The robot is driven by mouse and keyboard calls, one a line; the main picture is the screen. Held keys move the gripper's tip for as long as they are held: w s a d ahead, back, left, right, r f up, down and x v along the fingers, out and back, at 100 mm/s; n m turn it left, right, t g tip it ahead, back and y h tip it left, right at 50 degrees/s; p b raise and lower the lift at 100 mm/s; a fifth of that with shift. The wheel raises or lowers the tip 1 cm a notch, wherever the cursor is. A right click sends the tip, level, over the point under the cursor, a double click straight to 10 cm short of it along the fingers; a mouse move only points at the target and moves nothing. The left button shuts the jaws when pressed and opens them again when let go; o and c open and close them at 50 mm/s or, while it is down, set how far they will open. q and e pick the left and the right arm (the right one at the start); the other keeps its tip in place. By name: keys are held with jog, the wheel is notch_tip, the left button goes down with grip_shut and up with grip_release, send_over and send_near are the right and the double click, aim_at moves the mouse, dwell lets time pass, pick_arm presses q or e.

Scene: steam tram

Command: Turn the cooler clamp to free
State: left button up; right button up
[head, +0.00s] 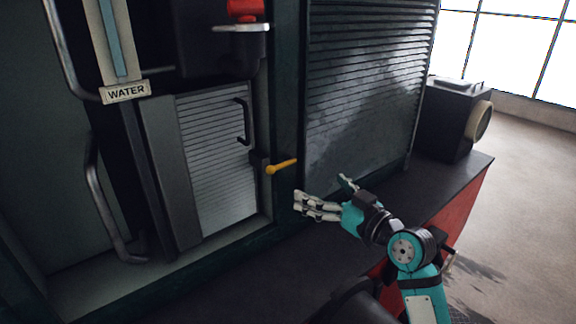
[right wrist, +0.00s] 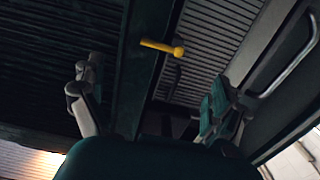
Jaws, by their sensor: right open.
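The cooler clamp is most likely the yellow lever (head: 281,167) with a rounded knob, on the dark frame post beside the ribbed panel. It points right and slightly up in the head view. In the right wrist view the yellow lever (right wrist: 161,47) shows ahead, between and beyond my fingers. My right gripper (head: 328,190) is open and empty, just below and to the right of the lever, apart from it. Its fingers also show at both sides of the right wrist view (right wrist: 150,95). My left gripper is not in view.
A ribbed light panel (head: 215,150) with a black handle (head: 243,122) is left of the lever. A large louvred panel (head: 365,90) stands right of it. A water gauge labelled WATER (head: 125,92) and a curved rail (head: 105,205) are at left. A black lamp box (head: 455,115) stands at right.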

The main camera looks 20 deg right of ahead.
send_near(285, 165)
jog(key=w, duration=0.1)
jog(key=x, duration=0.6)
jog(key=shift+w+a+f+b, duration=0.15)
jog(key=shift+a+f+b, duration=0.05)
jog(key=shift+b, duration=0.15)
jog(key=shift+w+a, duration=0.25)
jog(key=shift+w, duration=0.45)
jog(key=shift+c, duration=0.3)
jog(key=shift+r, duration=0.1)
jog(key=c, duration=1.5)
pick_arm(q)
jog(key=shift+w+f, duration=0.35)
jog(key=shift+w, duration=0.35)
